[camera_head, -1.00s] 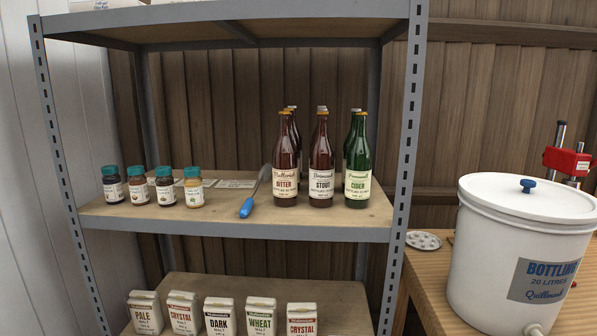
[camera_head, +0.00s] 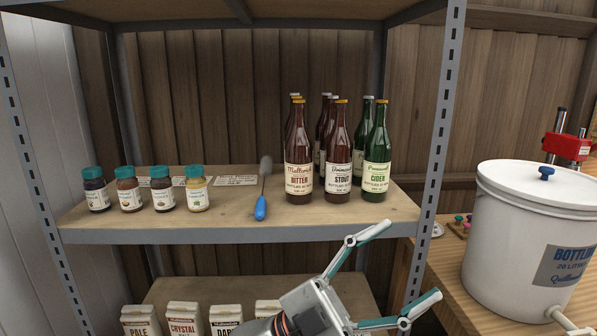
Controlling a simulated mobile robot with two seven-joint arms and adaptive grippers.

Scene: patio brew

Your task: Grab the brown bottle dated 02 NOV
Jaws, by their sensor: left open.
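On the middle shelf (camera_head: 230,234) stand brown bottles in rows: a front one labelled Bitter (camera_head: 298,160) and a front one labelled Stout (camera_head: 338,160). More brown bottles stand behind them, mostly hidden. Green Cider bottles (camera_head: 376,160) stand to their right. The bottling dates are too small to read, so I cannot tell which bottle is dated 02 NOV. My left gripper (camera_head: 414,262) is open and empty, in front of and below the shelf edge, its fingers pointing up and right. My right gripper is not in view.
Several teal-capped jars (camera_head: 160,190) stand further left. Malt packs (camera_head: 184,318) fill the lower shelf. A grey post (camera_head: 440,150) stands right of the bottles. A white bucket (camera_head: 520,230) sits on the bench.

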